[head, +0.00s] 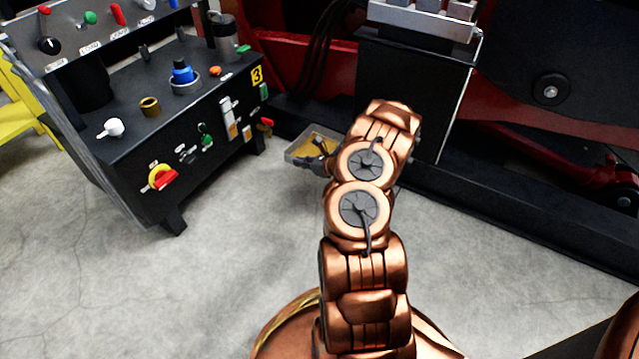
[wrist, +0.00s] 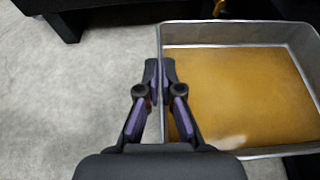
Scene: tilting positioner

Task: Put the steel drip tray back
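The steel drip tray (wrist: 240,151) is a shallow rectangular tray with grey metal walls and an amber-brown inside. In the head view the tray (head: 296,159) shows low between the black console and the dark machine, partly hidden by my arm. My gripper (wrist: 163,72) is at the tray's left wall in the wrist view, its fingertips close together on either side of that wall. It looks shut on the wall. In the head view my gripper (head: 316,158) is over the tray's near side. I cannot tell whether the tray rests on the floor.
The black control console (head: 150,150) with knobs and switches stands at the left. A black box-shaped pedestal (head: 410,85) and a red machine frame (head: 520,110) are behind and to the right. Grey concrete floor (head: 240,240) is clear in front.

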